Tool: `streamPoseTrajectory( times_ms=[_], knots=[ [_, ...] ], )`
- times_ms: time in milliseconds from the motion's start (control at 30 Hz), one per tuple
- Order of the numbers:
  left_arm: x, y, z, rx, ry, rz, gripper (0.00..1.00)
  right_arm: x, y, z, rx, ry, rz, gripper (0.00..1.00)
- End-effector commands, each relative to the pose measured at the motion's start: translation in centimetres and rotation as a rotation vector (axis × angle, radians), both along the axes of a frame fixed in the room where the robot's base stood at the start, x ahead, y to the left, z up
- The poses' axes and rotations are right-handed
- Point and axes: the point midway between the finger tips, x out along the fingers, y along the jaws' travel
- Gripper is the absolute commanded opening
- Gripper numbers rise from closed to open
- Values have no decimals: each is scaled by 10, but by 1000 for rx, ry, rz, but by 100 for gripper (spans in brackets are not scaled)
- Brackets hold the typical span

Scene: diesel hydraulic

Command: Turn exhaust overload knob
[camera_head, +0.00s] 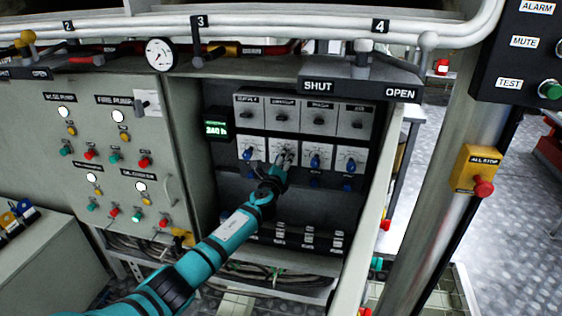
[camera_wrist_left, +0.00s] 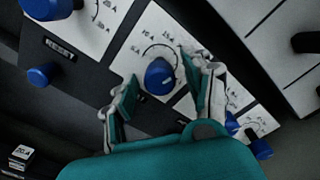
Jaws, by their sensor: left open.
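A blue knob (camera_wrist_left: 160,77) on a white dial plate with ampere marks lies between the fingers of my left gripper (camera_wrist_left: 168,72) in the left wrist view. The fingers are apart, one on each side of the knob; I cannot tell whether they touch it. In the head view my left gripper (camera_head: 284,158) is at the lower row of dials in the open cabinet and hides the second dial from the left. The label naming this knob is not readable. My right gripper is not in view.
Neighbouring blue knobs (camera_head: 315,160) and (camera_wrist_left: 45,7) sit close on either side. Blue buttons (camera_wrist_left: 42,75) are below them, one labelled RESET. An upper row of dark switches (camera_head: 319,117) is above. The cabinet's open door (camera_head: 372,215) stands on the right, with a pipe rail (camera_head: 330,32) overhead.

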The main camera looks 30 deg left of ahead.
Motion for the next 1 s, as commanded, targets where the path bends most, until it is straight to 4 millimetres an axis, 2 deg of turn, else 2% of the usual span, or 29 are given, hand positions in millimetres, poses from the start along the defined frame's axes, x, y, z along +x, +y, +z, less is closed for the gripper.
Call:
streamPoseTrajectory(
  times_ms=[167, 333, 800, 1000],
  knots=[
    [-1, 0, 1, 0, -1, 0, 51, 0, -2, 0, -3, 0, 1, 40],
    [-15, -3, 0, 1, -2, 0, 51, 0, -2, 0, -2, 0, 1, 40],
    [-96, -25, -1, 2, 1, -2, 51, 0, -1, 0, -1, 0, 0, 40],
    [-114, -29, 0, 0, 0, 0, 51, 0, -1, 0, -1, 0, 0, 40]
  ],
)
